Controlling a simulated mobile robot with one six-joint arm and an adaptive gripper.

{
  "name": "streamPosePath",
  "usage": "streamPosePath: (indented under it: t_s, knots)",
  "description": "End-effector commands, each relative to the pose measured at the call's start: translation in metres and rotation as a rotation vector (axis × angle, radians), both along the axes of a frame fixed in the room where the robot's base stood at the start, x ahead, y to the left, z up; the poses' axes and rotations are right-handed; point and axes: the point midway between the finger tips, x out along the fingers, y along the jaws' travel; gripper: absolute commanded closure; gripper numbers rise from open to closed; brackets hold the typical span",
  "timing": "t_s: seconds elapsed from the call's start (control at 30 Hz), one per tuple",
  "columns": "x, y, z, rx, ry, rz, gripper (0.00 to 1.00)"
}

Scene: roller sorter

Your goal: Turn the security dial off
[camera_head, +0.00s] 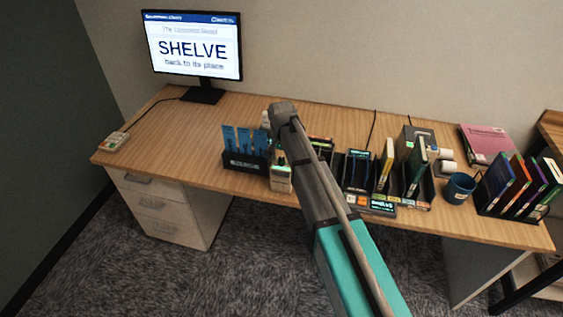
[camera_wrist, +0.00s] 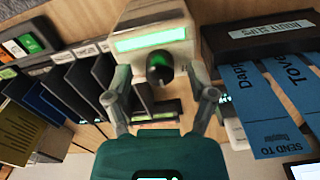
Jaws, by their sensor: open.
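The security dial (camera_wrist: 159,68) is a dark round knob on a pale device (camera_wrist: 150,15) with a lit green display, seen in the wrist view. The same pale device (camera_head: 281,184) stands near the front edge of the desk in the head view, where the dial is too small to make out clearly. My gripper (camera_wrist: 160,95) is open, with its two fingers spread to either side of the dial in the picture. I cannot tell whether they touch it. In the head view my arm hides the fingertips.
A black holder of blue slips (camera_head: 247,163) stands directly left of the device. Book slots (camera_head: 415,185) and a blue mug (camera_head: 459,188) are to the right. A monitor (camera_head: 198,45) stands at the back left. The desk's left side (camera_head: 165,130) is mostly clear.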

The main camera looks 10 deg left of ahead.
Motion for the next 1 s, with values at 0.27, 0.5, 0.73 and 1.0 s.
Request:
streamPosePath:
  t_s: [0.27,0.5,0.73,1.0]
  knots:
    - [0.0000,0.0000,-0.0033,0.000,0.000,0.000,0.28]
    - [0.0000,0.0000,-0.0032,0.000,0.000,0.000,0.39]
    - [0.0000,0.0000,-0.0032,0.000,0.000,0.000,0.82]
    - [0.0000,0.0000,-0.0032,0.000,0.000,0.002,1.00]
